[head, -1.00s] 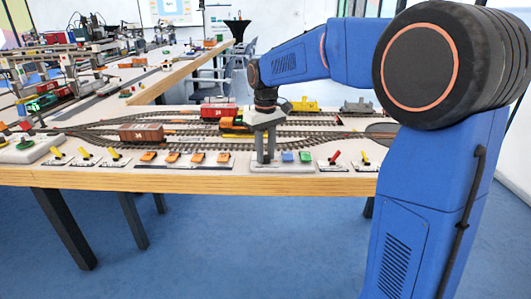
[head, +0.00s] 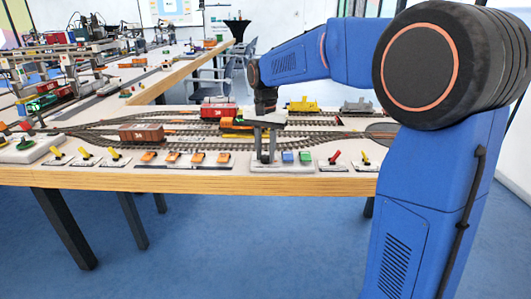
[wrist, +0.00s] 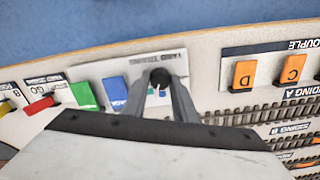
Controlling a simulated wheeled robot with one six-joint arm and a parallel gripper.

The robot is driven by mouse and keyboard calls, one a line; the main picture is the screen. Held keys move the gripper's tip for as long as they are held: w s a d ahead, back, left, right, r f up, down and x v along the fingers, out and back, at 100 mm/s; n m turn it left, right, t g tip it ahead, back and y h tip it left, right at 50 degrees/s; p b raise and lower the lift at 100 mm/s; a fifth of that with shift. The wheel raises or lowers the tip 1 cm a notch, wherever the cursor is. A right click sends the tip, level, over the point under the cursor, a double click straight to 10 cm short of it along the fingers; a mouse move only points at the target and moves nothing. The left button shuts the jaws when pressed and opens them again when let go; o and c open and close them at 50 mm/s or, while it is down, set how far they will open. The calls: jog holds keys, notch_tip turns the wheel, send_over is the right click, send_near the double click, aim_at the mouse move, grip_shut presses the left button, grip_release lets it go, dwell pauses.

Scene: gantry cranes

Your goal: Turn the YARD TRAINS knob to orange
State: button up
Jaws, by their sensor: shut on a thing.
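The YARD TRAINS knob (wrist: 160,76) is black and round. It stands on a pale plate (wrist: 112,69) with its label partly readable in the wrist view. My gripper (wrist: 160,84) is shut on the knob, with one grey finger on each side. A small white mark and bluish spots show between the fingers. Which colour the knob points to cannot be told, and no orange mark is clear on the plate. In the head view my gripper (head: 265,159) points down at the plate near the table's front edge, and its fingers hide the knob.
A blue button (head: 288,157) and a green button (head: 305,157) sit close to the right of my gripper. A red lever (head: 335,158) stands beyond them. Orange switches (head: 197,157) line the edge to the left. Tracks with a brown wagon (head: 141,133) lie behind.

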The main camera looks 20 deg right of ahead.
aim_at(266, 156)
jog(key=m, duration=0.5)
jog(key=shift+m, duration=0.3)
jog(key=m, duration=0.4)
jog(key=shift+m, duration=0.3)
jog(key=o, duration=1)
jog(key=shift+o, duration=0.2)
jog(key=shift+r, duration=0.1)
notch_tip(266, 156, up, 17)
jog(key=shift+r, duration=0.15)
